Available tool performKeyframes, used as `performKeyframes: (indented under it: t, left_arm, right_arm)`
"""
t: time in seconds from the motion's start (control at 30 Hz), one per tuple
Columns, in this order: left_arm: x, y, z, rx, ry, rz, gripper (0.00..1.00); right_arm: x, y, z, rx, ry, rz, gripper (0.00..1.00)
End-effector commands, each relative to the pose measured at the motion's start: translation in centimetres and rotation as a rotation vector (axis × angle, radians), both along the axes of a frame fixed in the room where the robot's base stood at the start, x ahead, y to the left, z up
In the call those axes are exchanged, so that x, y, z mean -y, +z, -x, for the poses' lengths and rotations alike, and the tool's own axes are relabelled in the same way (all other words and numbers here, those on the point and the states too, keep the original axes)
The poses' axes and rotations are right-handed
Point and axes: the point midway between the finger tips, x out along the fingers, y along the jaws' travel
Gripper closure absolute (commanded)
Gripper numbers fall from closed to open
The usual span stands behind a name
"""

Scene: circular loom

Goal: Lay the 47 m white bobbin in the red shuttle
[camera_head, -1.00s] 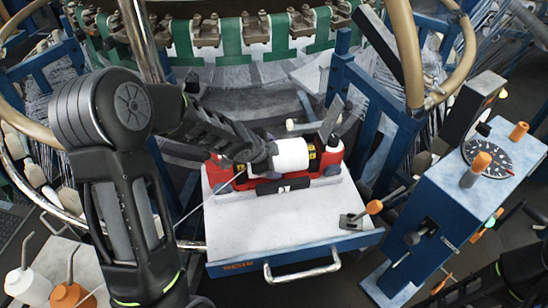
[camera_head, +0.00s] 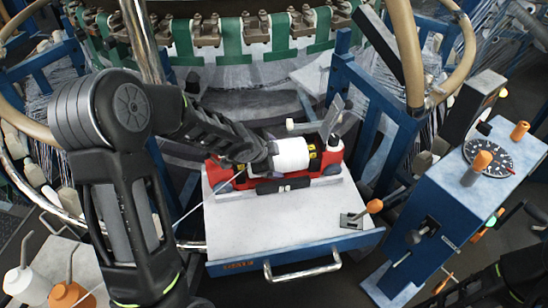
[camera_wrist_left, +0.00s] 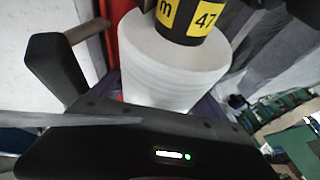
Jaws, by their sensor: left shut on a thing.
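The white bobbin (camera_head: 291,155) lies on its side at the red shuttle (camera_head: 332,158), which rests on the pale tray. In the left wrist view the bobbin (camera_wrist_left: 170,65) shows a black end with a yellow label reading "m 47". A red strip of the shuttle (camera_wrist_left: 111,35) runs beside it. My left gripper (camera_head: 262,158) is shut on the bobbin near its left end. The gripper hides that end, and I cannot tell whether the bobbin is fully seated. My right gripper is not in view; only a dark part of my right arm shows at the bottom right.
The blue-edged tray (camera_head: 285,222) has a clear pale front area and a metal handle. An orange-knobbed latch (camera_head: 374,207) stands at its right. A blue control box (camera_head: 450,205) with a dial is farther right. Blue frame posts and the loom ring stand behind.

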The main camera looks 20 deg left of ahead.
Motion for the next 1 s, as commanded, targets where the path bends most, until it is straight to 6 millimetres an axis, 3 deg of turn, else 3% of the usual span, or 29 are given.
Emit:
performKeyframes:
  t: [0.1,0.13,0.3,0.47,0.83,1.0]
  left_arm:
    - [0.1,-0.9,0.6,-0.020,-0.002,-0.001,0.87]
    - [0.1,-0.9,0.6,-0.020,-0.001,-0.001,0.13]
    - [0.0,-1.2,0.7,-0.026,0.000,-0.002,0.00]
    - [-0.1,-0.3,1.2,-0.024,0.001,-0.003,0.00]
    - [-0.6,5.1,4.3,-0.007,0.002,-0.002,0.00]
    - [-0.7,6.1,5.1,-0.002,0.001,-0.002,0.00]
  right_arm:
    - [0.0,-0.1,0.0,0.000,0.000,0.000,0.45]
    - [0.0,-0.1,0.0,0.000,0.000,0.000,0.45]
    - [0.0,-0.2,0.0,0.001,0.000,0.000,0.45]
    - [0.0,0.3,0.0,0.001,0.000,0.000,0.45]
    - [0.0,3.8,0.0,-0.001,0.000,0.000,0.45]
    - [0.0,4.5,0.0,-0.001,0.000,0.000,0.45]
